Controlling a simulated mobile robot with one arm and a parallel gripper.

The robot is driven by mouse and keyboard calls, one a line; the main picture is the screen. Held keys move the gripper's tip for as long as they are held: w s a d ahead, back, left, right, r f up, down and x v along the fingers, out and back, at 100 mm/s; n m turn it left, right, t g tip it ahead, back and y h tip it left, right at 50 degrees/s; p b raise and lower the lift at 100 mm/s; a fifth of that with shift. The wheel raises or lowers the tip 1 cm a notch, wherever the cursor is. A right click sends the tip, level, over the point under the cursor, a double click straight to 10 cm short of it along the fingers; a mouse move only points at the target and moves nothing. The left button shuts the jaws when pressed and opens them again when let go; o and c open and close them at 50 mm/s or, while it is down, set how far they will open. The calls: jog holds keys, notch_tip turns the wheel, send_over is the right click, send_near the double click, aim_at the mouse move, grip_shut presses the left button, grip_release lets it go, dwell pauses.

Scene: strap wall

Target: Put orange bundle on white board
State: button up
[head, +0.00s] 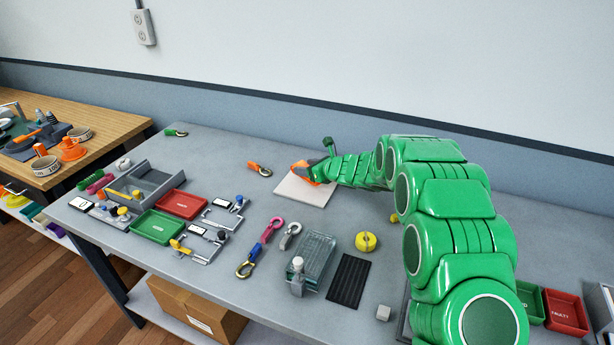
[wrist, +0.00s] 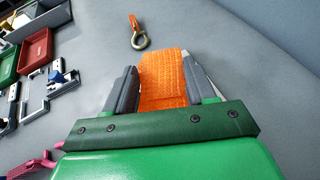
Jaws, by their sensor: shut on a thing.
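The orange bundle (head: 300,171) is a ribbed woven strap, also seen in the wrist view (wrist: 162,80). My gripper (wrist: 161,85) is shut on it, with one grey finger at each side. In the head view my gripper (head: 312,171) is at the far edge of the white board (head: 305,191), a flat pale rectangle on the grey bench. The bundle is over or on the board's far part; I cannot tell whether it touches. In the wrist view the bundle and fingers hide most of the board.
An orange strap with a hook (head: 260,169) lies left of the board. A pink and blue strap with a hook (head: 262,245), a clear box (head: 312,258) and a yellow roll (head: 366,241) stand nearer. Red (head: 182,204) and green trays (head: 157,226) are at left.

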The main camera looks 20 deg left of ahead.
jog(key=shift+w+a+f, duration=0.1)
jog(key=shift+w+f, duration=0.15)
jog(key=shift+f, duration=1.65)
jog(key=shift+a+f, duration=0.1)
jog(key=o, duration=1.1)
jog(key=shift+c, duration=0.2)
jog(key=v, duration=1.2)
